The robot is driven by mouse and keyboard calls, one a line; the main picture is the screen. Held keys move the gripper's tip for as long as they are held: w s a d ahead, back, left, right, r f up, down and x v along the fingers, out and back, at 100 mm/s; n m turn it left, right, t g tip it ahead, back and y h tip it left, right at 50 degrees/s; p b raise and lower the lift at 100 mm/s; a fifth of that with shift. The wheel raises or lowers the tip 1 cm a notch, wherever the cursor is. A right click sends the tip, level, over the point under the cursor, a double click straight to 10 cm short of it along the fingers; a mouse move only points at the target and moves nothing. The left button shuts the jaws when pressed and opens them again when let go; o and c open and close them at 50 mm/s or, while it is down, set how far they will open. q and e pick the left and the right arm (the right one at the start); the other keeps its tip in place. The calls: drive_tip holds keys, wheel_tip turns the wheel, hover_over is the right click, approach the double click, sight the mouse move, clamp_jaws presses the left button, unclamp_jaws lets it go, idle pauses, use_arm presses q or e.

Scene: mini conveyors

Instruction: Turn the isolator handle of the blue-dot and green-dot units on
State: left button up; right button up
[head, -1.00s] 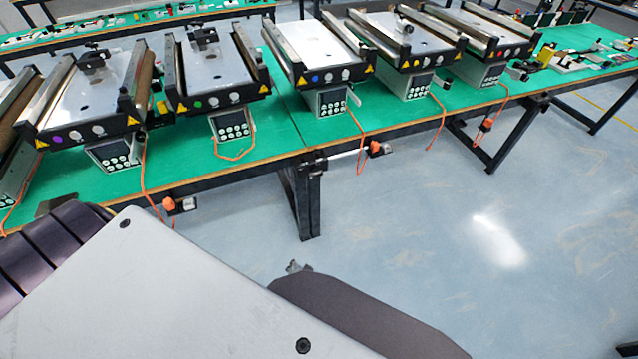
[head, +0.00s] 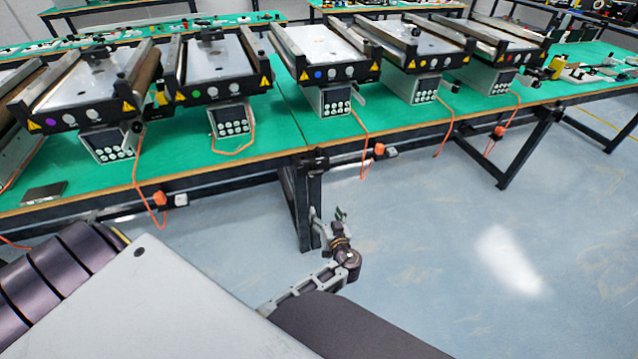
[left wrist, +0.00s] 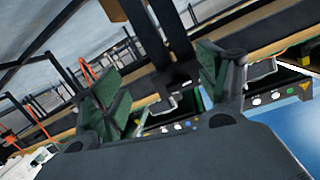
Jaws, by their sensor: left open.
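The blue-dot unit (head: 309,45) stands mid-table in the head view, with a keypad box (head: 336,100) under its front. A pale lever (head: 362,89) sticks out right of that box. The green-dot unit (head: 215,62) stands to its left, with its own keypad box (head: 231,121); I cannot make out its handle clearly. My left gripper (head: 329,222) is open and empty, in front of the table's leg and below the table edge, clear of both units. Its spread fingers also show in the left wrist view (left wrist: 160,88). My right gripper is not in view.
A purple-dot unit (head: 85,85) stands at left; yellow-dot (head: 425,40) and red-dot (head: 500,35) units stand at right. Orange cables (head: 364,145) hang over the front edge of the green table (head: 280,143). The floor (head: 440,230) in front is clear.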

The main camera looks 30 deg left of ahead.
sight(316, 174)
use_arm(q)
wheel_tip(316, 174, up, 7)
drive_tip(key=n+y+b, duration=0.2)
drive_tip(key=n, duration=0.1)
drive_tip(key=shift+w+d+t+y, duration=0.3)
drive_tip(key=shift+d+t, duration=0.1)
drive_tip(key=shift+d, duration=0.05)
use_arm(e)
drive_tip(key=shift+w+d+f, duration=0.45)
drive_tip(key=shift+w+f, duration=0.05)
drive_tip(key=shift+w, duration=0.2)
use_arm(q)
drive_tip(key=shift+f, duration=0.1)
drive_tip(key=p+x, duration=0.1)
drive_tip(key=x, duration=1.2)
drive_tip(key=shift+w+a, duration=0.25)
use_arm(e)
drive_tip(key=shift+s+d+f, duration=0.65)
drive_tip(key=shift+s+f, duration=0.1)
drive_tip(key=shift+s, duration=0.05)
use_arm(q)
drive_tip(key=c, duration=1)
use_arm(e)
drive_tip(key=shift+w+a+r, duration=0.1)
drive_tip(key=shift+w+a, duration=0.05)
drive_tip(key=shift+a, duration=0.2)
